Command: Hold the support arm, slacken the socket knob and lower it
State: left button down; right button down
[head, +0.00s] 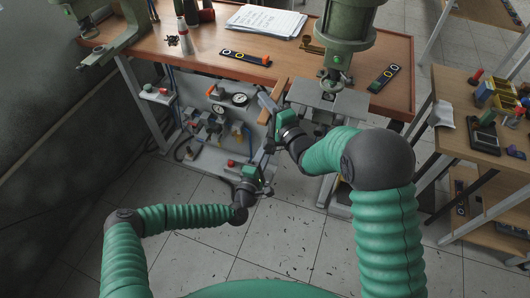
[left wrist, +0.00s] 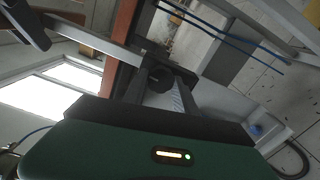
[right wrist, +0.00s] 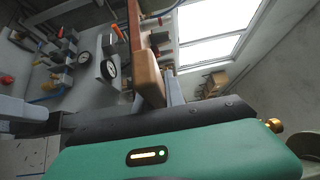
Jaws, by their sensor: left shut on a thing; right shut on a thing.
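The support arm (left wrist: 95,42) is a grey bar in the left wrist view, running from upper left to a dark round socket knob (left wrist: 160,78). The fingers of my left gripper (left wrist: 162,92) lie on both sides of the knob and are shut on it. In the head view my left gripper (head: 262,170) is low, in front of the bench frame.
A panel with gauges (head: 240,99) and valves stands under the bench (head: 180,62), left of my grippers. A green drill press (head: 345,45) stands at the bench's right. A side table (head: 455,95) is at the right. The floor in front is open.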

pick_arm(q)
jog(key=n, duration=0.6)
jog(key=shift+a+f+n, duration=0.15)
jog(key=shift+f+n, duration=0.15)
dwell(0.4)
jog(key=c, duration=1.4)
grip_release()
jog(key=shift+f, duration=0.1)
jog(key=o, duration=0.4)
jog(key=shift+w, duration=0.1)
jog(key=shift+r, duration=0.2)
jog(key=v, duration=1.2)
